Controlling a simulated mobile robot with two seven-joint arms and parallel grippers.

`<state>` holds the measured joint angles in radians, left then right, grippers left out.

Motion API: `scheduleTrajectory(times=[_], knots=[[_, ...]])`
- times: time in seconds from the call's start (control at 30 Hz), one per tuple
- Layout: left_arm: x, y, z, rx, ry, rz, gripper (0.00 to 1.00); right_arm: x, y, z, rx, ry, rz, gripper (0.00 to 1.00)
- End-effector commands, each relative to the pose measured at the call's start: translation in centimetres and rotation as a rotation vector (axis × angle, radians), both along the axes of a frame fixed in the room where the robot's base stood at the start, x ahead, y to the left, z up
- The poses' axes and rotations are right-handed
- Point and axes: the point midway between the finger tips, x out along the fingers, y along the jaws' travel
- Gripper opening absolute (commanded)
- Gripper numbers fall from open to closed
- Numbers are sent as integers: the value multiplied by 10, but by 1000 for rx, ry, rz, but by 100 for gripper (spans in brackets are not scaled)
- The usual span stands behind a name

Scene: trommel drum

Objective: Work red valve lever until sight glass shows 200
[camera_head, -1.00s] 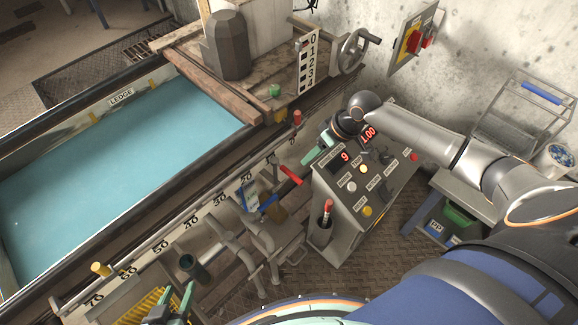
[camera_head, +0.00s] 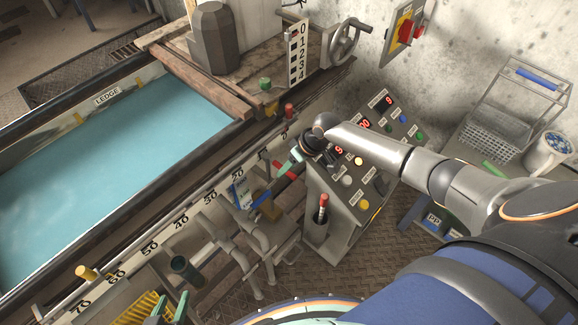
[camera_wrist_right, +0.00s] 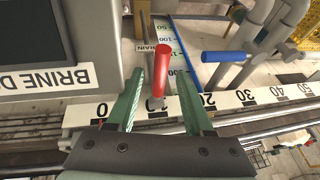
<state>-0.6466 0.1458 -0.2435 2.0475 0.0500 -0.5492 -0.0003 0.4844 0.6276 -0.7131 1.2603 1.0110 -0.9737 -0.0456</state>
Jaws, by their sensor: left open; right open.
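The red valve lever (camera_wrist_right: 161,70) shows in the right wrist view, pointing toward the camera between my right gripper's green fingers (camera_wrist_right: 161,82). The fingers stand apart on both sides of it, and I cannot see contact. In the head view the right gripper (camera_head: 297,154) is beside the control console, and only a bit of the red lever (camera_head: 278,165) shows. The sight glass scale (camera_wrist_right: 182,52), a strip with printed numbers, is behind the lever; it also shows in the head view (camera_head: 240,193). Its level is not readable. My left gripper (camera_head: 170,306) is open and empty at the bottom.
A blue lever (camera_wrist_right: 225,56) is right of the red one in the wrist view. A numbered rail (camera_wrist_right: 235,99) runs below. The console (camera_head: 345,185) with buttons and red displays stands beside the right gripper. Pipes (camera_head: 235,240) and the blue-green tank (camera_head: 110,165) lie left.

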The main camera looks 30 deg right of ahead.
Motion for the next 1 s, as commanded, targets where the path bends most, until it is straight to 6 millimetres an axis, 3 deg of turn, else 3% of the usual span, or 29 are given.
scheduleTrajectory(times=[0.07,0.5,1.0], knots=[[0,0,0,0,1,0,50,0,0,0,0,0,0,50],[0,1,0,1,2,1,50,0,0,0,1,1,-1,0],[-1,0,-1,1,3,0,50,0,0,0,1,1,-1,0]])
